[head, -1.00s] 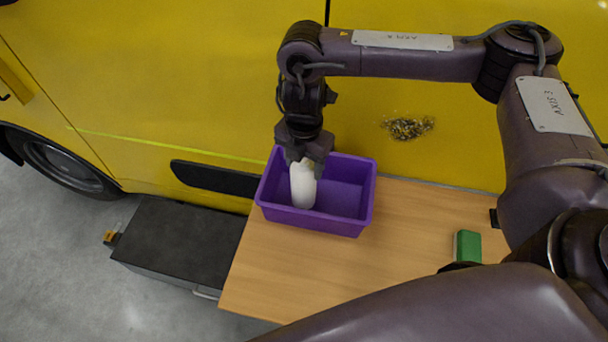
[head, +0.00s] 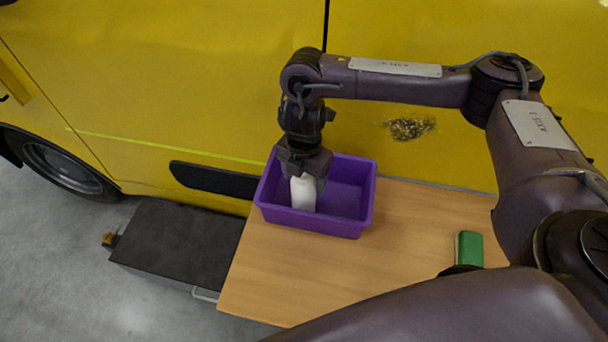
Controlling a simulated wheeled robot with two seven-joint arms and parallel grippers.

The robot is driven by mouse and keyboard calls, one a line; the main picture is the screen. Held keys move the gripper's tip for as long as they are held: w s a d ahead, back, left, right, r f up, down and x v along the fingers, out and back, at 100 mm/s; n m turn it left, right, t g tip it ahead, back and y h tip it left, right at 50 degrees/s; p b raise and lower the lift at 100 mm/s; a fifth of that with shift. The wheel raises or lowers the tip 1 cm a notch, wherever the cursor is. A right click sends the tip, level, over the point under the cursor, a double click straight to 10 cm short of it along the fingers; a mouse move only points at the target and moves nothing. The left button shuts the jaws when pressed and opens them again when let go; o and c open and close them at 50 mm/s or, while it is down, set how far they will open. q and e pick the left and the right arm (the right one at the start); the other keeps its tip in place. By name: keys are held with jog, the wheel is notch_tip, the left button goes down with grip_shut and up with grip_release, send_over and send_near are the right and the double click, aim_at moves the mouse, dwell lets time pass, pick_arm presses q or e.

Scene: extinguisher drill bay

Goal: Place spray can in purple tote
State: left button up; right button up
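The white spray can (head: 303,194) stands roughly upright inside the left part of the purple tote (head: 312,224). The tote sits on the wooden table against the yellow vehicle. My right gripper (head: 303,176) reaches down from above, with its fingers around the upper part of the can. The can's top is hidden by the gripper. The fingers appear to be on either side of the can; whether they press on it is hard to see. My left gripper is not in view.
A green block-like item (head: 469,249) lies on the wooden table (head: 260,270) at the right. A dark box (head: 180,245) stands on the floor left of the table. The yellow vehicle (head: 190,70) closes off the back. The tote's right half is empty.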

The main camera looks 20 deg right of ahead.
jog(key=shift+o, duration=0.4)
notch_tip(320, 180, up, 12)
jog(key=shift+r+p, duration=0.2)
jog(key=shift+p, duration=0.25)
dwell(0.5)
